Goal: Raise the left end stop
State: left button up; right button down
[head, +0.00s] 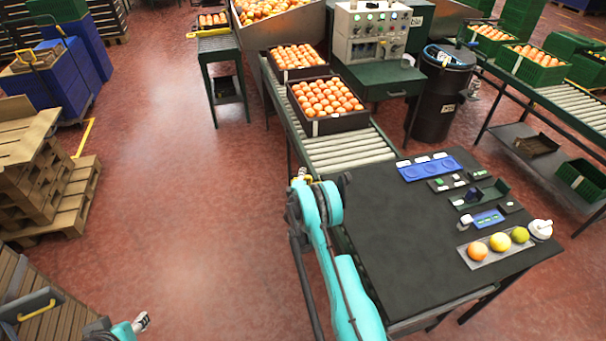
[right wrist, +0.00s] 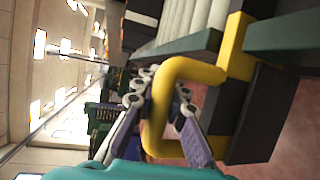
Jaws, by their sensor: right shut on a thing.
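A yellow bent handle (right wrist: 157,110) fills the middle of the right wrist view. It joins a yellow bracket (right wrist: 236,48) by a green rail, with a dark plate (right wrist: 253,115) beside it. I take this as the left end stop. My right gripper (right wrist: 160,95) is shut on the handle, with a finger on each side. In the head view my right gripper (head: 304,177) is at the near left corner of the roller conveyor, mostly hidden by my teal arm. My left gripper (head: 141,322) is low at the left, over the floor; its fingers are too small to read.
The roller conveyor (head: 345,152) carries two dark crates of oranges (head: 328,124) further back. A black table (head: 400,225) adjoins its near end, with blue and grey trays and a few fruits at right. Pallets (head: 60,200) stand at left; the red floor between is open.

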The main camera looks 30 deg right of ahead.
notch_tip(320, 180, up, 7)
jog(key=p, duration=0.2)
jog(key=shift+r, duration=0.15)
jog(key=shift+w, duration=0.1)
jog(key=c, duration=1.5)
grip_release()
jog(key=shift+r, duration=0.15)
jog(key=v, duration=0.7)
jog(key=shift+s, duration=0.25)
